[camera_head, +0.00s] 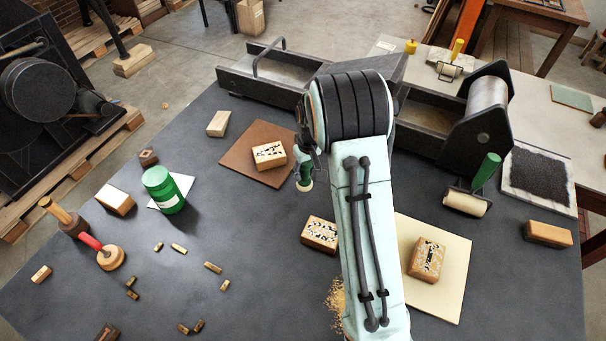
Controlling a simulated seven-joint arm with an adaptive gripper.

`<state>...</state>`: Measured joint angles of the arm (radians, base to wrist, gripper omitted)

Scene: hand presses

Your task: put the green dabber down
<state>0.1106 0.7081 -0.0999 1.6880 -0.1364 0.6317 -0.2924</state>
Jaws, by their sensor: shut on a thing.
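The green dabber (303,178) has a green handle and a pale round pad at its lower end. It hangs roughly upright from my gripper (306,152), over or just beside the right edge of a brown board (232,163). My gripper is shut on it. The arm hides much of my gripper and the top of the handle. I cannot tell whether the pad touches the surface below it.
A green can (159,185) stands on white paper. Patterned blocks (269,155) (319,234) lie near the dabber. The dark table (250,220) between can and blocks is clear.

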